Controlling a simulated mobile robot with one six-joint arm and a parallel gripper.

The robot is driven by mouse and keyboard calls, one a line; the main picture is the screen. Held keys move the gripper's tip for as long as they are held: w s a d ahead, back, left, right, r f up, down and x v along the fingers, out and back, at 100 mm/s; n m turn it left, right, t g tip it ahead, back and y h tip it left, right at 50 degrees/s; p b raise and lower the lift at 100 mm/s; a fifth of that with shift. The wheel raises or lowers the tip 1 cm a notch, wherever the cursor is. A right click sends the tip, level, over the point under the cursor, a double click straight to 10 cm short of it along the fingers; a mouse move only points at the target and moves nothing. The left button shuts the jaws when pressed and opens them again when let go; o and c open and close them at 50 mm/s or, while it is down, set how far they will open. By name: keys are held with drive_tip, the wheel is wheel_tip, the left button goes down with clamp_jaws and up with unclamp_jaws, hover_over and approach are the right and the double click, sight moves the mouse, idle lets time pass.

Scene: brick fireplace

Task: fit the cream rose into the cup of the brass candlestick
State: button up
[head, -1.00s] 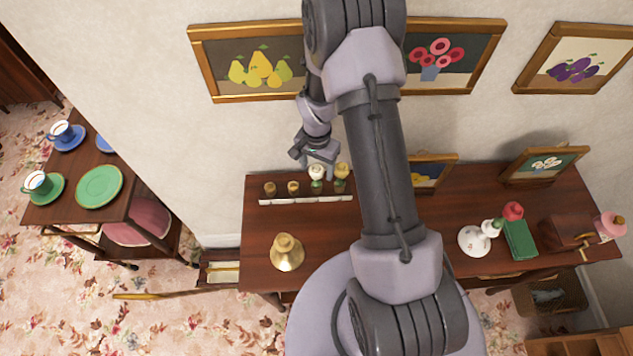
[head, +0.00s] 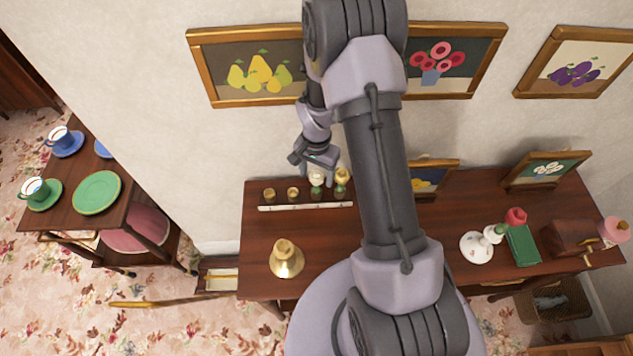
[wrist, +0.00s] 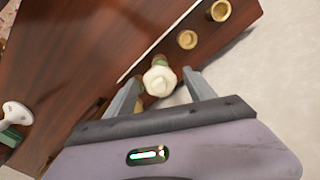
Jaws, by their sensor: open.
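The cream rose (head: 316,178) stands upright in a row of small holders at the back of the dark wooden table, with green below its pale head. In the wrist view the cream rose (wrist: 160,79) shows from above, between my two fingertips. My gripper (head: 322,170) is open around or just above it; contact cannot be told. Its fingers (wrist: 160,88) are apart on both sides of the rose. The brass candlestick (head: 286,262) stands upright near the table's front left edge, with its cup at the top, and looks empty.
A yellow rose (head: 341,177) stands close right of the cream one. Two empty brass-coloured cups (head: 269,195) (head: 293,194) are to the left. The table between row and candlestick is clear.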

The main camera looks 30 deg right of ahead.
drive_tip(key=c, duration=1.1)
drive_tip(key=shift+r+p, duration=0.45)
drive_tip(key=shift+r, duration=0.4)
drive_tip(key=shift+r+p, duration=0.4)
drive_tip(key=shift+r, duration=0.4)
drive_tip(key=shift+r+p, duration=0.55)
drive_tip(key=shift+r, duration=0.4)
